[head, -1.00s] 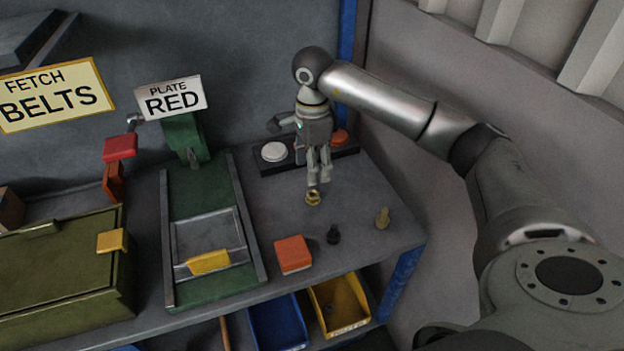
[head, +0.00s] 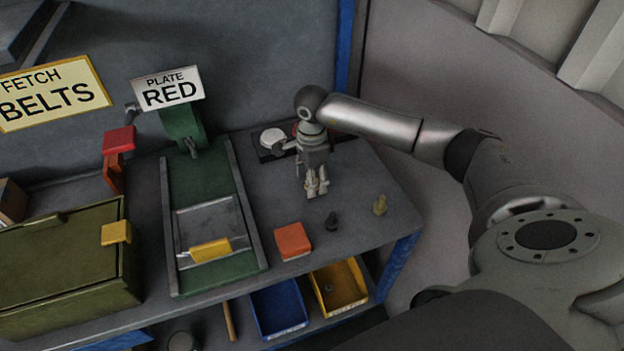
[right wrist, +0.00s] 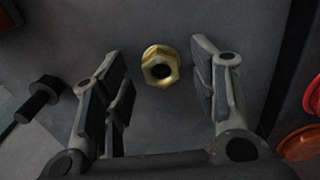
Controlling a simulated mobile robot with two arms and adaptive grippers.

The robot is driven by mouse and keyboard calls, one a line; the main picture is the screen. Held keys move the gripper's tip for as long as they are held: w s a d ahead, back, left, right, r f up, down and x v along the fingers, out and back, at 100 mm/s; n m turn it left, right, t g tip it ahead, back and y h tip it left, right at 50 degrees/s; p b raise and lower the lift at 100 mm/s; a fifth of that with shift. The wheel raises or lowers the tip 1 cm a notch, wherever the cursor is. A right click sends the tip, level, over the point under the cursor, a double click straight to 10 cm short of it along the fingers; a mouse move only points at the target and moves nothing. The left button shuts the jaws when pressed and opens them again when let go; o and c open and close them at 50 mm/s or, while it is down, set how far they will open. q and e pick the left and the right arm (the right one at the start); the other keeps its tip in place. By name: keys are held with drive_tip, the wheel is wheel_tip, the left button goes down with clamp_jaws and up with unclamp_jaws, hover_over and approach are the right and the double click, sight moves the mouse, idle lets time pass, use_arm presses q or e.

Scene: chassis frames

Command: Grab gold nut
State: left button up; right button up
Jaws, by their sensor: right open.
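The gold nut (right wrist: 147,68) lies flat on the grey bench top in the right wrist view, its hole facing up. My right gripper (right wrist: 158,72) is open, with one finger on each side of the nut and a gap on both sides. In the head view my right gripper (head: 317,189) points down, low over the bench, and hides the nut. My left gripper is not in view.
A black bolt (head: 332,221) and a brass-coloured bolt (head: 380,205) stand right of the nut's spot. An orange-red block (head: 293,241) is in front. A white round button (head: 272,139) sits behind. A green fixture (head: 215,277) stands left; blue (head: 278,309) and yellow bins (head: 340,288) are below.

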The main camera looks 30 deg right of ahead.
drive_tip(key=shift+f, duration=0.35)
drive_tip(key=c, duration=1.1)
drive_tip(key=shift+r, duration=0.1)
